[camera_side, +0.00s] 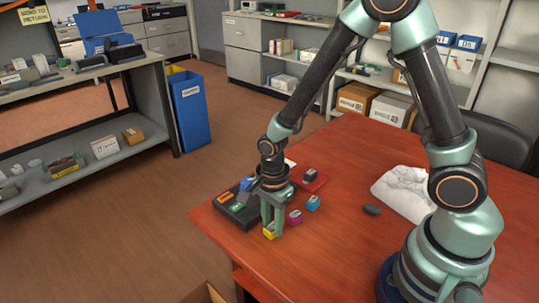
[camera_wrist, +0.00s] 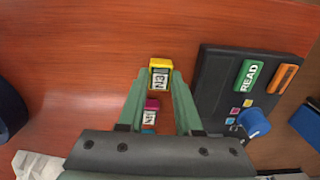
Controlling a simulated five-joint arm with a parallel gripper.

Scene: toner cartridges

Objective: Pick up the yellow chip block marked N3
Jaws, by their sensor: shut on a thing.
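The yellow chip block (camera_wrist: 160,76) has a white label reading N3 and sits between the fingertips of my gripper (camera_wrist: 158,82) in the wrist view. My gripper is shut on it. In the side view the yellow block (camera_side: 269,231) shows at the lower end of my gripper (camera_side: 270,226), near the front edge of the red-brown table (camera_side: 350,260). I cannot tell whether it touches the table.
A magenta block (camera_side: 294,217) and a blue block (camera_side: 313,203) stand close by on the right. A white crumpled bag (camera_side: 403,190) lies farther right.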

